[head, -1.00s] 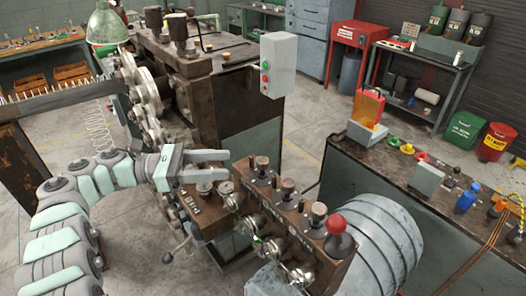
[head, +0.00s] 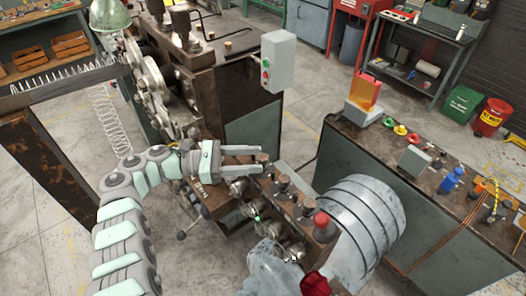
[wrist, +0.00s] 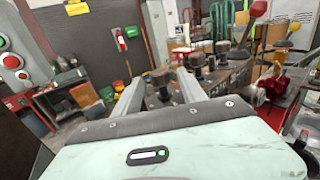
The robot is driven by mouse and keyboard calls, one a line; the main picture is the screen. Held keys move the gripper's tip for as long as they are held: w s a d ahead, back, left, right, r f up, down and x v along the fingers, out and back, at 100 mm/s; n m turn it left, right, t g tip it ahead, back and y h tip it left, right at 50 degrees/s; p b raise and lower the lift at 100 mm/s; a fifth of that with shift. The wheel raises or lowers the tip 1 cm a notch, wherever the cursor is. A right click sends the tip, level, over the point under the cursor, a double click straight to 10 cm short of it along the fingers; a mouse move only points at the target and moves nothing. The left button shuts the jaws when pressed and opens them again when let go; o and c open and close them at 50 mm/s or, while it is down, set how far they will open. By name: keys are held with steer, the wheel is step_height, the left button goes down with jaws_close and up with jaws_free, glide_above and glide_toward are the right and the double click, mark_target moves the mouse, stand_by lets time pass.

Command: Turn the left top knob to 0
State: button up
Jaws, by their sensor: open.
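The control block (head: 293,206) is a dark brown block with a row of dark top knobs. The left top knob (head: 262,158) is a dark cylinder at the block's far left end. It also shows in the wrist view (wrist: 161,78), standing between my two fingers. My gripper (head: 260,160) reaches in from the left, its pale fingers open and level on either side of this knob. I cannot tell whether they touch it. The middle knob (head: 283,183) and right knob (head: 308,205) stand clear of the fingers. The knob's scale and setting are unreadable.
A red ball-topped lever (head: 321,219) stands at the block's right end. A grey hanging control box (head: 278,60) is above and behind. Chrome handwheels (head: 270,230) line the block's front. A large ribbed drum (head: 365,220) stands to the right.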

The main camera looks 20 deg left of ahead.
mark_target(263, 156)
steer(key=shift+x, duration=1.6)
steer(key=shift+c, duration=0.3)
jaws_close()
